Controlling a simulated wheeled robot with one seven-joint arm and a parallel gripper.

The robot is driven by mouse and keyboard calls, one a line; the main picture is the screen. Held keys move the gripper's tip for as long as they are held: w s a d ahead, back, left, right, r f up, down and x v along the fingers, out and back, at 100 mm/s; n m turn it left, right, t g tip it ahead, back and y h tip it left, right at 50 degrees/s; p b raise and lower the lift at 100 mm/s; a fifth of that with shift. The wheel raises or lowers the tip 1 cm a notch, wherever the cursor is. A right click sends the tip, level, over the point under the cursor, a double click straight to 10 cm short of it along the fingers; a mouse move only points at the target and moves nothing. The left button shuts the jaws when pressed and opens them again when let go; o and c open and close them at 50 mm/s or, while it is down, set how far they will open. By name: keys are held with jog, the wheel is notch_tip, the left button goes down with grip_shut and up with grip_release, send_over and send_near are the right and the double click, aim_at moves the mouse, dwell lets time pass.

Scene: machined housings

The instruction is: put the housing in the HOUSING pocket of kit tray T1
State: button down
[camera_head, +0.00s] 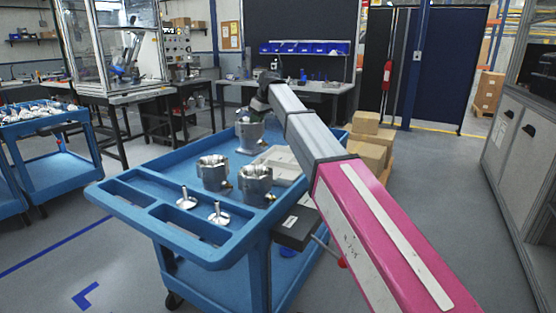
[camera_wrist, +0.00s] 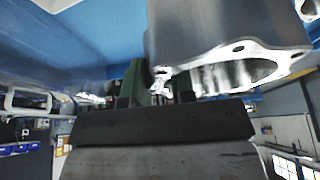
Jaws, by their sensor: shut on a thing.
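A grey metal housing (camera_head: 249,138) is at the far end of the blue cart, below the end of my arm. In the wrist view a housing (camera_wrist: 225,45) fills the upper right, its flange and bore close to the camera. My gripper (camera_wrist: 160,86) is shut on this housing, with metal between its greenish fingers. In the head view my gripper is mostly hidden behind the arm. A pale tray (camera_head: 282,160) lies on the cart right of the housings, partly hidden by my arm; no label or pocket name is readable. I cannot tell whether the held housing touches the cart.
Two more housings (camera_head: 214,172) (camera_head: 255,184) stand on the blue cart (camera_head: 145,182). Two small flanged metal parts (camera_head: 187,199) (camera_head: 219,214) stand near its front compartments. Cardboard boxes (camera_head: 369,146) are stacked behind my arm. Another blue cart (camera_head: 58,160) stands at left.

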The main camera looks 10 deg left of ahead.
jog(key=d+f, duration=1)
jog(key=shift+w+d+f, duration=0.15)
jog(key=shift+w+d, duration=0.25)
jog(key=shift+w, duration=0.05)
jog(key=shift+f, duration=0.1)
jog(key=c, duration=0.9)
grip_release()
jog(key=shift+c, duration=0.2)
jog(key=v, duration=1.2)
